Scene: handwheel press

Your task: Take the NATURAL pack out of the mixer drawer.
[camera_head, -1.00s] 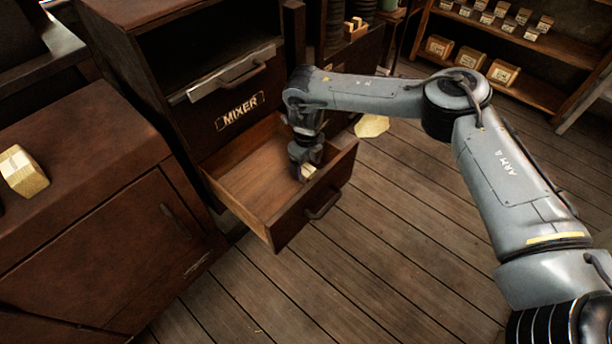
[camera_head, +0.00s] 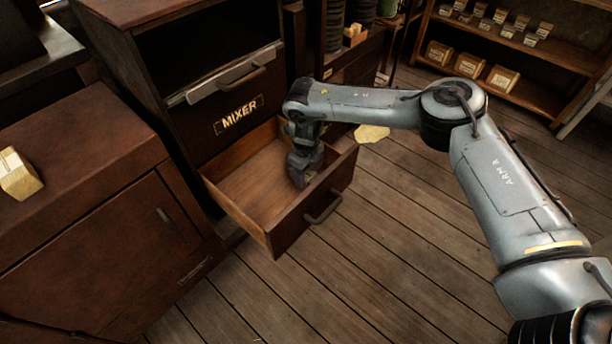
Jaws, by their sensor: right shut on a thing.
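The mixer drawer (camera_head: 235,213) is pulled open below the MIXER label (camera_head: 239,115), and its wooden floor shows bare on the left. My right gripper (camera_head: 300,180) reaches down into the right part of the drawer, near its front wall. It is shut on a small pack, which the fingers and wrist hide almost wholly; no lettering on it is readable. My left gripper is not in view.
A brown cabinet (camera_head: 80,190) stands at left with a pale pack (camera_head: 18,173) on top. A shelf at upper right holds several small packs (camera_head: 470,64). A yellowish piece (camera_head: 371,133) lies on the floor behind the drawer. The plank floor (camera_head: 350,270) in front is clear.

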